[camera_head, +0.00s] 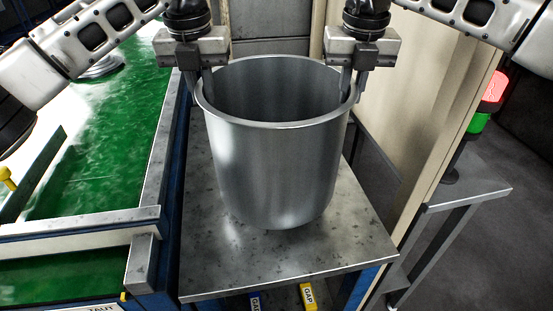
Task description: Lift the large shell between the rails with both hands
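The large shell (270,165) is a tall, open-topped, brushed-metal pot. It stands upright over a grey metal table (340,245), and its base appears to rest on the tabletop. My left gripper (201,86) is at the left side of its rim, with its fingers close together on either side of the rim wall. My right gripper (354,88) is at the right side of the rim in the same way. Both look shut on the rim, though the contact is small in view. The inside bottom of the shell is hidden.
A green-surfaced line with metal rails (165,150) runs along the left of the table. A beige panel (425,100) stands close on the right. A lower grey stand (470,185) and a red-green lamp (488,100) are farther right. Bare tabletop shows in front of the shell.

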